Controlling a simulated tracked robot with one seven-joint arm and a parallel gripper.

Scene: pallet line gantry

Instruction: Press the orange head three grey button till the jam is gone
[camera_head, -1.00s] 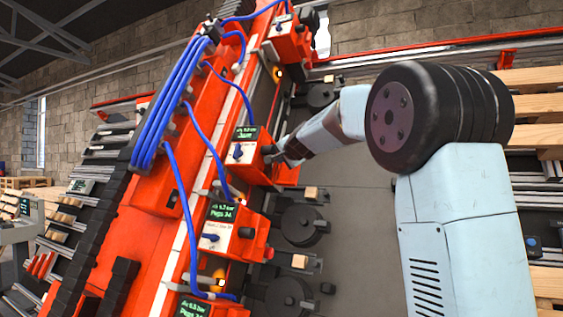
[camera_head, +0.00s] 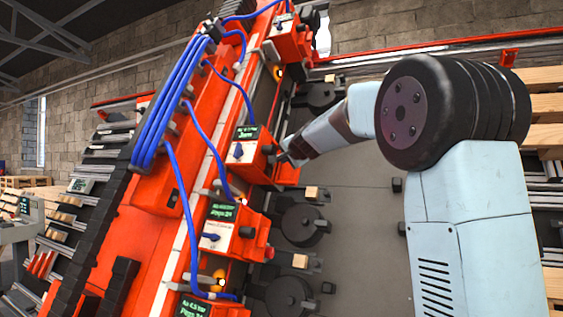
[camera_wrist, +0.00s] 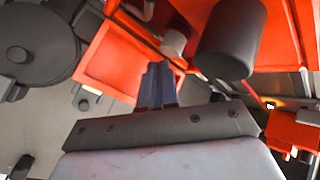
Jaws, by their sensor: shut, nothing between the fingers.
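An orange head (camera_head: 250,152) with a white panel, a blue knob and a small green-lettered display (camera_head: 246,133) is on the gantry beside my gripper. The display's lower line seems to read "Jam"; its small text is hard to read, and I see no head number. My gripper (camera_head: 284,154) is at the right side of this head, its fingers partly hidden. In the wrist view my gripper (camera_wrist: 157,72) is shut and empty. Its tips are just below a short light grey button (camera_wrist: 174,42) on the orange housing. I cannot tell whether they touch it.
A thick dark cylinder (camera_wrist: 232,40) sticks out right beside the fingertips. Another orange head (camera_head: 232,232) is nearer, and one more (camera_head: 288,42) is farther along. Blue hoses (camera_head: 170,95) arch over the gantry. Dark round rollers (camera_head: 303,225) line its right side, with open grey floor beyond.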

